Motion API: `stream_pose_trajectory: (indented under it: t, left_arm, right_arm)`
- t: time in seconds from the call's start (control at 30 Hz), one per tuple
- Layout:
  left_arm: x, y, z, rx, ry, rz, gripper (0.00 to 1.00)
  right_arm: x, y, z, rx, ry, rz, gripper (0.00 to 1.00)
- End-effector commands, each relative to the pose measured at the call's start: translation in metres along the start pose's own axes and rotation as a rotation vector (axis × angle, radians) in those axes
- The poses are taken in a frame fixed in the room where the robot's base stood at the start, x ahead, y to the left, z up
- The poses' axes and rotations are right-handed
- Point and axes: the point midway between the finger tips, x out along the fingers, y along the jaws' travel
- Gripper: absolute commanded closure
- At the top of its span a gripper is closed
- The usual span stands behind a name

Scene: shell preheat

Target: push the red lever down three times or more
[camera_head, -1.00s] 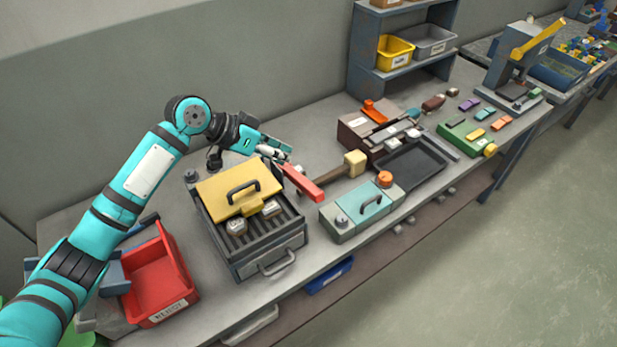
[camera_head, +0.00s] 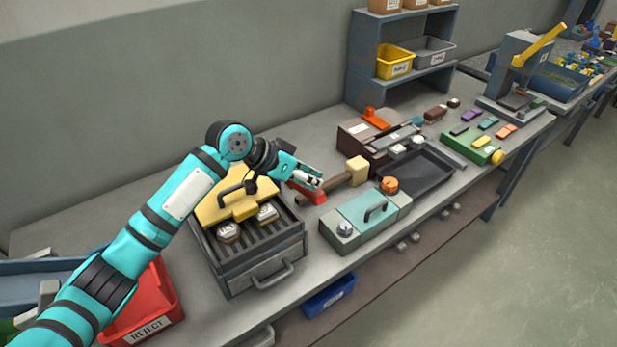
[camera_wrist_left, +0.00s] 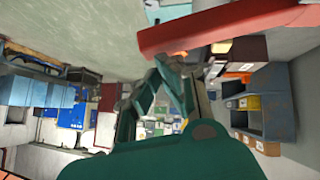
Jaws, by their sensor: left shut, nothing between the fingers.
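The red lever (camera_head: 308,194) shows in the head view just right of the grill box with the yellow lid (camera_head: 240,207). Its far part is hidden behind my left gripper. In the left wrist view, the red lever (camera_wrist_left: 230,28) runs as a long bar across the upper right, close to the fingers. My left gripper (camera_head: 314,181) is shut and empty, with its fingertips over the lever in the head picture. The left gripper's fingers (camera_wrist_left: 160,88) also show in the wrist view. I cannot tell whether they touch the lever. My right gripper is not in view.
A wooden mallet (camera_head: 355,172) lies just beyond the lever. A teal-lidded box (camera_head: 345,226) with an orange knob stands to the right, beside a black tray (camera_head: 428,170). A red reject bin (camera_head: 165,315) is at the lower left. Bare bench lies along the wall.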

Motion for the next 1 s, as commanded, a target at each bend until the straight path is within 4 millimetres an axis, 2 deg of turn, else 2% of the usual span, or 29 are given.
stream_pose_trajectory:
  t: [0.43,0.8,1.0]
  left_arm:
    - [0.004,0.001,0.005,0.014,-0.003,-0.014,1.00]
    - [0.047,0.007,0.048,0.236,-0.004,-0.234,1.00]
    - [0.062,0.004,0.063,0.248,-0.004,-0.248,1.00]
  right_arm:
    - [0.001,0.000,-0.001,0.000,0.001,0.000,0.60]
    - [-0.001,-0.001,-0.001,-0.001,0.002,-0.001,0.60]
    - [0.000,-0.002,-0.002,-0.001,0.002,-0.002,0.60]
